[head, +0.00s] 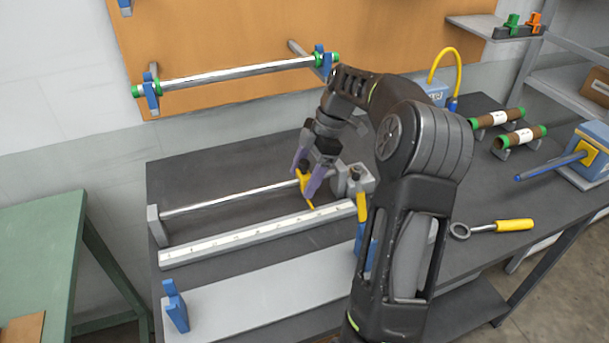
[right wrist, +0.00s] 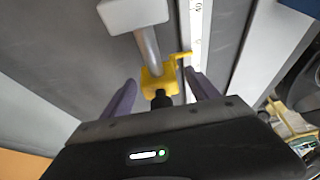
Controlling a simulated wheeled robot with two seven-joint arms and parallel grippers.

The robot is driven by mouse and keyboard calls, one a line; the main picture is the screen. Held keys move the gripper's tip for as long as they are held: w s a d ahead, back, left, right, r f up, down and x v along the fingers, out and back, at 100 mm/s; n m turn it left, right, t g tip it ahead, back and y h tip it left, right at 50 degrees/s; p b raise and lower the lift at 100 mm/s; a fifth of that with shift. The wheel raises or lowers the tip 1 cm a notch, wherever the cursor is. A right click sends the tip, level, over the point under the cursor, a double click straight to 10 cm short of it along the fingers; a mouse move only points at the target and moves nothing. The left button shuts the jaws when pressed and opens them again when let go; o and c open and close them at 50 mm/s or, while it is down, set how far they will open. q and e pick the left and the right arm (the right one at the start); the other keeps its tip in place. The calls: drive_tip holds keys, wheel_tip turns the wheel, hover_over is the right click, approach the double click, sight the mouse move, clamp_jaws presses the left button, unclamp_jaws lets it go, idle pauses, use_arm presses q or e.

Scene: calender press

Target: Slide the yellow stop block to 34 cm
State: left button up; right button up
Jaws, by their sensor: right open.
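The yellow stop block (head: 304,178) sits on the steel guide rod (head: 230,198), toward the rod's right part, partly hidden by my fingers. In the right wrist view the yellow stop block (right wrist: 157,79) shows a black knob (right wrist: 161,99) and a yellow pointer reaching to the white scale (right wrist: 196,40). The scale bar (head: 255,233) lies in front of the rod; its numbers are too small to read. My right gripper (head: 308,181) is open, its purple fingers on either side of the block. In the right wrist view a gap shows beside the left finger; contact on the right is unclear. My left gripper is out of view.
A grey end support (head: 156,226) holds the rod's left end. A grey fixture with a black knob (head: 357,169) stands right of the block. A silver roller (head: 235,73) hangs behind. A yellow-handled wrench (head: 515,225) lies at right. The rod left of the block is clear.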

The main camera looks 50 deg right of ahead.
sight(309, 163)
drive_tip(key=shift+d+r, duration=0.15)
drive_tip(key=shift+r, duration=0.15)
drive_tip(key=v, duration=0.2)
drive_tip(key=shift+r, duration=0.45)
drive_tip(key=p+v, duration=0.3)
drive_tip(key=p, duration=0.1)
drive_tip(key=shift+d+r, duration=0.1)
drive_tip(key=shift+r, duration=0.15)
drive_tip(key=shift+s+d+r+p, duration=0.25)
drive_tip(key=shift+r+p, duration=0.1)
drive_tip(key=shift+p, duration=0.4)
drive_tip(key=shift+f, duration=0.1)
